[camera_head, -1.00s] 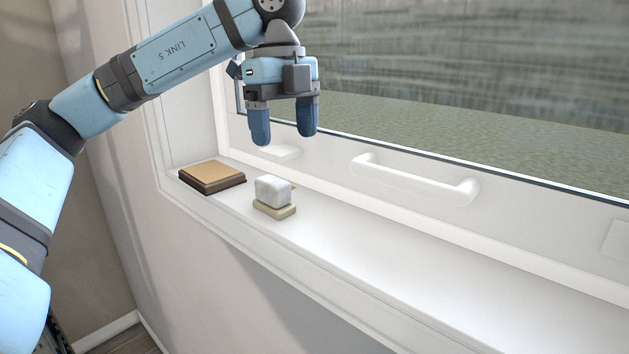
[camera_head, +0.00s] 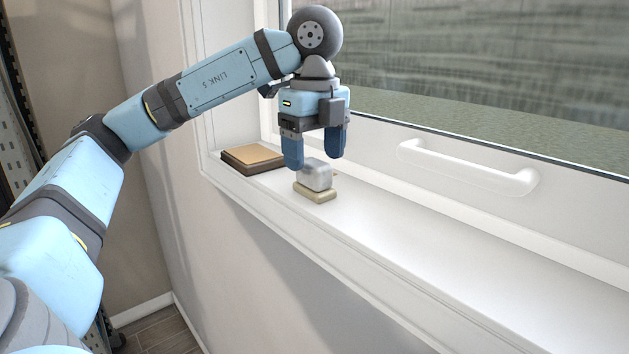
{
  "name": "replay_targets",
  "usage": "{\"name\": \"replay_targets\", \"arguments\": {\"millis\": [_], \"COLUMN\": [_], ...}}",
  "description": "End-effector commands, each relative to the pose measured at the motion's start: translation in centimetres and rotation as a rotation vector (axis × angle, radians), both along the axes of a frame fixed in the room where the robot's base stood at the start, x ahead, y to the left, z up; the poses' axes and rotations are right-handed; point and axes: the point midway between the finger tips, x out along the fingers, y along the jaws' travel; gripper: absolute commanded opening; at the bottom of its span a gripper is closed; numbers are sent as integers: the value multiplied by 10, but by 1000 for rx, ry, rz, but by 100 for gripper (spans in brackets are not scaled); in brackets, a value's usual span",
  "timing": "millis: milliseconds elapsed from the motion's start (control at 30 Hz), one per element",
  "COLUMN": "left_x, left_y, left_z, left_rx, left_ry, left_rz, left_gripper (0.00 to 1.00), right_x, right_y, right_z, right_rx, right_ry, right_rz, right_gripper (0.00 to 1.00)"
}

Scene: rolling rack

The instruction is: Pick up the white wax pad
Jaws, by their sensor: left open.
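The white wax pad (camera_head: 316,176) is a small rounded white block. It sits on a flat beige base (camera_head: 315,194) on the white window sill. My left gripper (camera_head: 315,162) points down with its two blue fingers apart. The fingertips are at or just above the top of the white pad, one to its left and one to its right in the picture. I cannot tell whether they touch it. My right gripper is not in view.
A brown block with a tan top (camera_head: 253,157) lies on the sill to the left of the pad. A white window handle (camera_head: 467,168) sticks out at the right. The sill (camera_head: 430,255) is clear to the right. A perforated dark rack (camera_head: 12,140) stands at the far left.

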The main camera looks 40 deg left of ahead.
Motion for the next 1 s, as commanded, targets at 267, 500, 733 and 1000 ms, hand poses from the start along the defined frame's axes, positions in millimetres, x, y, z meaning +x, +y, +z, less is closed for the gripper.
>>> {"name": "replay_targets", "arguments": {"millis": [267, 500, 733, 1000], "left_x": [-2, -2, -2, -2], "left_y": [0, -1, -1, -1], "left_z": [-37, -41, -41, -41], "left_rx": [0, -1, -1, -1], "left_ry": [3, 1, 1, 1], "left_rz": [1, 0, 0, 0], "left_gripper": [72, 72, 29, 17], "right_x": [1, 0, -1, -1], "right_y": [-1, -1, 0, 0], "right_z": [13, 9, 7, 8], "right_rx": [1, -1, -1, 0], "right_ry": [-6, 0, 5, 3], "right_rz": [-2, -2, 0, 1], "right_gripper": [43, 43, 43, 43]}}
